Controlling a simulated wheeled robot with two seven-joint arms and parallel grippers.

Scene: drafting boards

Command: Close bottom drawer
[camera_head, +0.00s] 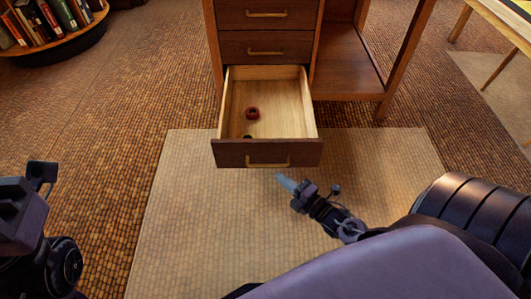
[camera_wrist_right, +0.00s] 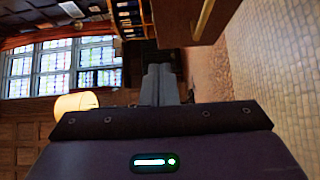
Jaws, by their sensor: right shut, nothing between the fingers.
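The bottom drawer (camera_head: 266,154) of a wooden desk is pulled far out in the head view, with its dark front and brass handle facing me. Inside it lie a small dark red ring-shaped thing (camera_head: 252,113) and a dark thing mostly hidden behind the drawer front. My right gripper (camera_head: 284,181) is shut and empty, just in front of and below the right part of the drawer front, seemingly apart from it. Its shut fingers also show in the right wrist view (camera_wrist_right: 159,85).
Two upper drawers (camera_head: 266,48) are shut. The desk has an open bay (camera_head: 345,65) on the right. A pale mat (camera_head: 200,230) lies under the drawer. A curved bookshelf (camera_head: 50,40) stands far left and a table (camera_head: 505,20) far right. Floor beside the drawer is clear.

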